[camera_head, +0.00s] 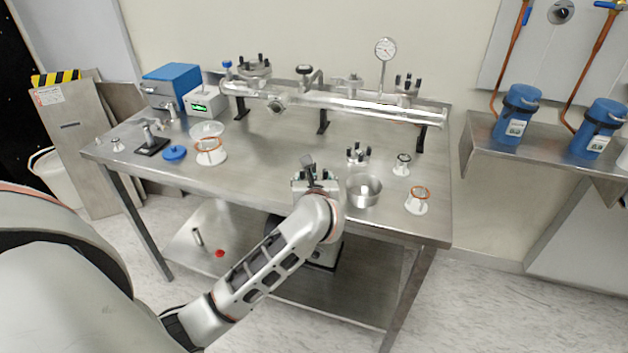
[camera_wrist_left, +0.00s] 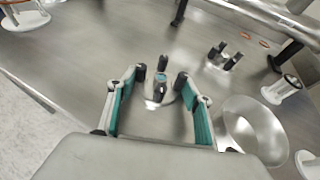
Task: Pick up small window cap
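My left gripper (camera_head: 314,178) is over the front middle of the steel table (camera_head: 265,165), pointing away from me. In the left wrist view my left gripper (camera_wrist_left: 160,76) is open, with its teal-padded fingers apart. A small metal cap with black posts and a bluish centre (camera_wrist_left: 160,88), which looks like the small window cap, stands between and just beyond the fingertips. In the head view its dark top (camera_head: 308,160) shows just past the gripper; the rest is hidden. I cannot tell whether the fingers touch it. My right gripper is not in view.
A similar clamp piece (camera_head: 358,154) and a metal bowl (camera_head: 363,190) stand close to the right of the gripper. A long metal tube assembly (camera_head: 340,102) runs along the back.

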